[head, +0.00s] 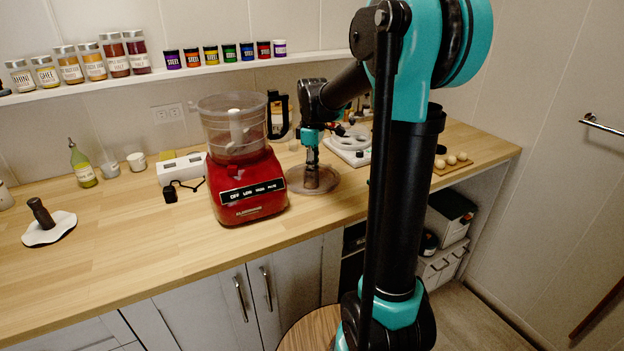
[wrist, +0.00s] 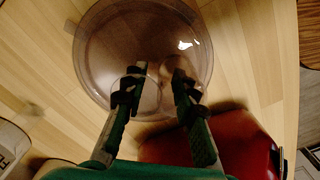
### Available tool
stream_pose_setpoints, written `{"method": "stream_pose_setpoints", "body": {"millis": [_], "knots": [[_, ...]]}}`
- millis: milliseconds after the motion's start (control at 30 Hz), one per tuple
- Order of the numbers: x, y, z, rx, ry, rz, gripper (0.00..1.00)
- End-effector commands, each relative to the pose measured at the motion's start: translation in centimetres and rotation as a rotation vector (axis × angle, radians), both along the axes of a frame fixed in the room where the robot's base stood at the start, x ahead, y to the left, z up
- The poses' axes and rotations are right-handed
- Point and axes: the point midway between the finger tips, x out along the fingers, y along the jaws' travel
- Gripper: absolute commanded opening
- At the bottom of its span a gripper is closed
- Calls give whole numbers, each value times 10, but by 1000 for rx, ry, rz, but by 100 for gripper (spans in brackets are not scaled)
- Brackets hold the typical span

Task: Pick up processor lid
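The processor lid (wrist: 105,45) is a clear, brownish round disc lying on the wooden counter. In the head view the lid (head: 327,184) is just right of the red food processor (head: 250,187). My gripper (head: 311,168) points down over the middle of the lid, at its raised clear part. In the wrist view my gripper (wrist: 157,84) has its two dark fingers apart, with a clear gap between them. The fingertips overlap the lid's raised part, and I cannot tell whether they touch it. The fingers partly hide the lid's near side.
The processor's clear bowl (head: 232,125) and red base stand close to my gripper's left. A white tray (head: 350,149) lies behind the lid, and a board with round items (head: 452,160) is farther right. The counter's left front is mostly clear.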

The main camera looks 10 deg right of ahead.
Motion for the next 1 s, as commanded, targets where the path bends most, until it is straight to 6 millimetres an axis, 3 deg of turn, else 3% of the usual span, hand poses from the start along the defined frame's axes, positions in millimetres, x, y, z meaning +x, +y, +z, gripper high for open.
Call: {"method": "stream_pose_setpoints", "body": {"millis": [267, 500, 1000], "knots": [[0, 0, -3, 0, 0, 0, 27], [0, 0, -3, 0, 0, 0, 0], [0, 0, -2, 0, 0, 0, 0]]}}
